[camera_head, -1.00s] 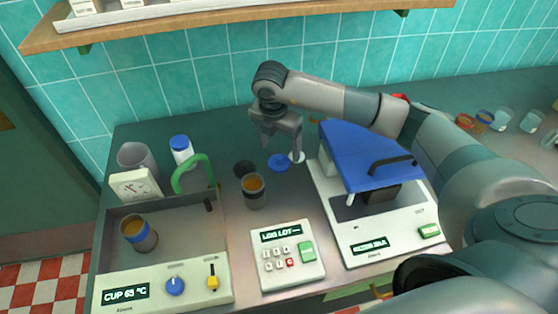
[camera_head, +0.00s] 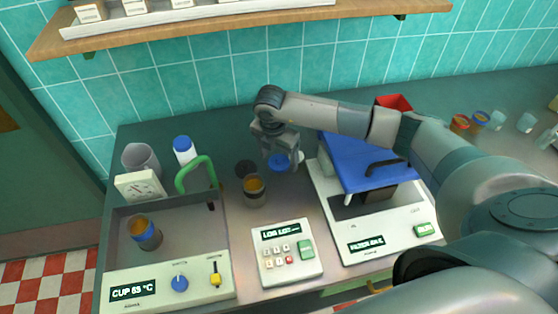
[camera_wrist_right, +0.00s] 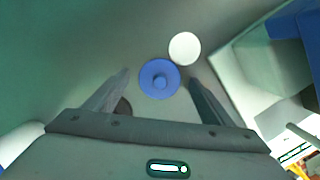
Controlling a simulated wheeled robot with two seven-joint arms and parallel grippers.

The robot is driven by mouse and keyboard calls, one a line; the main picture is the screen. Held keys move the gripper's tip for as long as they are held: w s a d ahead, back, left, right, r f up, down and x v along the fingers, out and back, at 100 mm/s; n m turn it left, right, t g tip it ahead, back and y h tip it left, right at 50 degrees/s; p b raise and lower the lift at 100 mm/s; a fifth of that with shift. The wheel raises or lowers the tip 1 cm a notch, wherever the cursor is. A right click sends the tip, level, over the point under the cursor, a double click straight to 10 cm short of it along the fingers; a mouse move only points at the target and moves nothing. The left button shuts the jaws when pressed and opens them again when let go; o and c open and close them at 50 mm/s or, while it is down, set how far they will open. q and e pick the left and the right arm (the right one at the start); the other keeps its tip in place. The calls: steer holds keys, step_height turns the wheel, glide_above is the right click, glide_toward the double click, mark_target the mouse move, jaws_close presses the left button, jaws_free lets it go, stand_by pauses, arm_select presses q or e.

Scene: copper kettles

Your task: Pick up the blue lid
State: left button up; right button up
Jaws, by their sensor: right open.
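The blue lid (camera_head: 279,162) is a small round disc with a knob, lying on the grey counter. In the right wrist view the blue lid (camera_wrist_right: 159,79) shows between and just beyond the fingertips. My right gripper (camera_head: 281,157) is open and points down above the lid, with nothing in its jaws; its fingers also show in the right wrist view (camera_wrist_right: 160,78). A white disc (camera_wrist_right: 184,49) lies beside the lid, close to it. I cannot tell the exact gap between fingertips and lid. My left gripper is not in view.
A cup of amber liquid (camera_head: 254,190) and a dark disc (camera_head: 245,168) stand left of the lid. The blue-topped machine (camera_head: 366,160) is close on the right. A keypad box (camera_head: 287,252) sits in front. A shelf (camera_head: 240,22) hangs above.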

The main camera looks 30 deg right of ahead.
mark_target(278, 159)
steer(key=c, duration=1.1)
steer(key=shift+r, duration=0.15)
steer(key=shift+r+b, duration=0.35)
steer(key=shift+r, duration=0.15)
step_height(278, 159, up, 8)
steer(key=b, duration=0.3)
steer(key=shift+f, duration=0.25)
steer(key=shift+r, duration=0.65)
